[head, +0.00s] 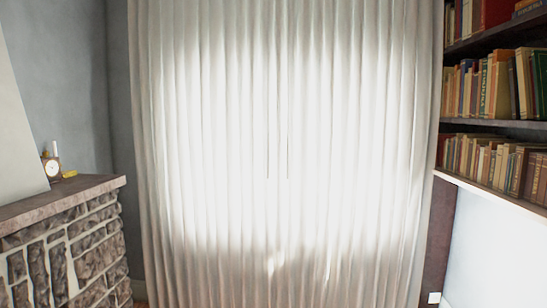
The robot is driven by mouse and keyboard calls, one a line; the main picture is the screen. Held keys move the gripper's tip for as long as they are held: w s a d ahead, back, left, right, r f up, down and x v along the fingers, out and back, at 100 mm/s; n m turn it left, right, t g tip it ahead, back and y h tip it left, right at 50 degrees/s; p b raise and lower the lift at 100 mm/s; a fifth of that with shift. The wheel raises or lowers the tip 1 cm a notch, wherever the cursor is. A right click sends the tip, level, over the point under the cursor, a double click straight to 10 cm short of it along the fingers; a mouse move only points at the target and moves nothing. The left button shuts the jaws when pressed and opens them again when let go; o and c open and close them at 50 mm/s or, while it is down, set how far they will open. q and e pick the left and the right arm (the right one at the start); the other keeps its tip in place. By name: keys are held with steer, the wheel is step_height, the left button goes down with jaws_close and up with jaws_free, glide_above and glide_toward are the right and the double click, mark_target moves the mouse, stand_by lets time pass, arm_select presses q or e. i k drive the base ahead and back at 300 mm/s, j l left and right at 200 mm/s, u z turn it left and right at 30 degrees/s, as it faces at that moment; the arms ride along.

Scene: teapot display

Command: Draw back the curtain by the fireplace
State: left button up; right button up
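A pale, pleated curtain (215,150) hangs across the middle of the head view, from the top edge nearly to the bottom. It looks drawn across, with bright light glowing through it. Two thin dark vertical lines show near its middle; I cannot tell whether they are cords or the edges of two panels. The stone fireplace (75,255) stands at the lower left, beside the curtain's left edge. Neither of my grippers is in view.
A clock (52,167) and a small yellow thing (70,174) sit on the mantel (85,190). Bookshelves (490,128) full of books line the right side, close to the curtain's right edge. No obstacle shows directly in front of the curtain.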

mark_target(272, 145)
steer(key=i+u, duration=0.4)
steer(key=i, duration=0.65)
